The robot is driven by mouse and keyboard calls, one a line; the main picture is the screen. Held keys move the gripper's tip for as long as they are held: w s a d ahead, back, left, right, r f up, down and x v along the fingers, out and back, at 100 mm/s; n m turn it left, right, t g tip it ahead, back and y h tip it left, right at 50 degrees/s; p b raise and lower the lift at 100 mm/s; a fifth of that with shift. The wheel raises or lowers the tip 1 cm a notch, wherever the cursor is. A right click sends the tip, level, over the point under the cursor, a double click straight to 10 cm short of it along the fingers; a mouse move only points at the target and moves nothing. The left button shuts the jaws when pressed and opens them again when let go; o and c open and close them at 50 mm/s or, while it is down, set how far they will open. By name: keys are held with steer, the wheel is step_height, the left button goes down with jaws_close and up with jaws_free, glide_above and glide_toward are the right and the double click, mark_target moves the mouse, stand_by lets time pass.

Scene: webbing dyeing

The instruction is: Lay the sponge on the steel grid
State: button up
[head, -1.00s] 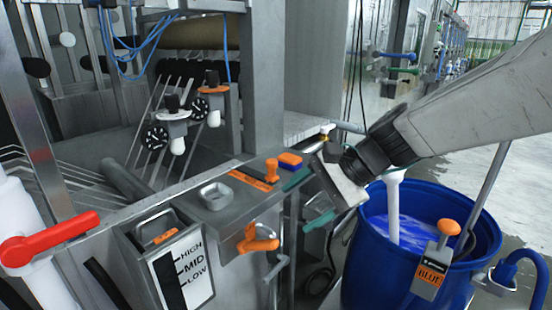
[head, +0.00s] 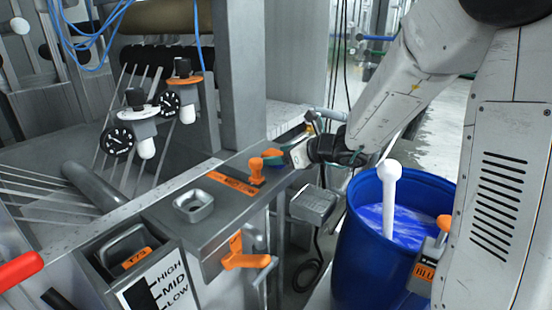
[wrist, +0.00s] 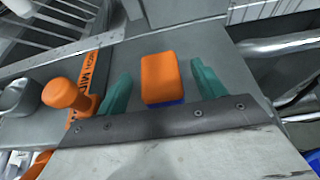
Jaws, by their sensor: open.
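The sponge, an orange and blue block, lies on the grey steel ledge near its far end. In the wrist view the sponge (wrist: 162,80) shows its orange face and a blue edge, between my two teal fingers. My gripper (wrist: 160,71) is open, one finger on each side with a gap to the sponge. In the head view my gripper (head: 274,158) is at the ledge's far end, and the sponge (head: 272,153) is partly hidden by it. Thin steel bars (head: 45,195) run inside the machine at left; I cannot tell whether they are the steel grid.
An orange-knobbed stamp (head: 257,172) stands on the ledge (head: 222,215) close to my gripper, with a square metal cup (head: 194,205) farther along. An orange valve handle (head: 245,261) juts from the front. A blue barrel (head: 360,245) of blue liquid stands at right.

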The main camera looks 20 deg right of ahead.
mark_target(276, 154)
steer(key=x, duration=0.4)
steer(key=shift+a+r, duration=0.1)
steer(key=c, duration=1.1)
steer(key=shift+r, duration=0.15)
